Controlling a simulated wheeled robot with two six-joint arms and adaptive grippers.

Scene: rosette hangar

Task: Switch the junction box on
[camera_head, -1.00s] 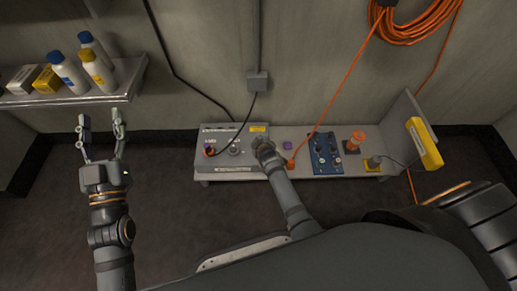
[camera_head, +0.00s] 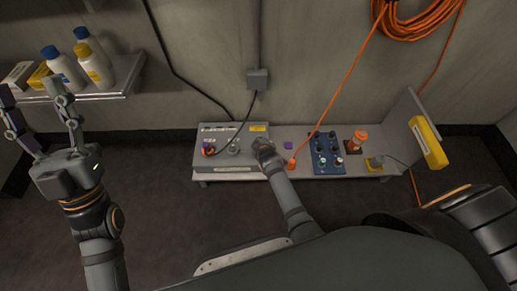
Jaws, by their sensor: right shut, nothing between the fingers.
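A grey box (camera_head: 205,160) with pale labels, a yellow sticker and a round knob (camera_head: 233,147) sits on the low bench; I take it as the junction box. My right gripper (camera_head: 263,147) is shut and empty at the box's right end, right of the knob. My own wrist hides its fingertips, so I cannot tell whether they touch the box. My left gripper (camera_head: 38,105) is open and empty in front of the shelf at the left.
The shelf (camera_head: 115,92) holds bottles and small boxes. An orange cable (camera_head: 345,85) hangs down to the bench.

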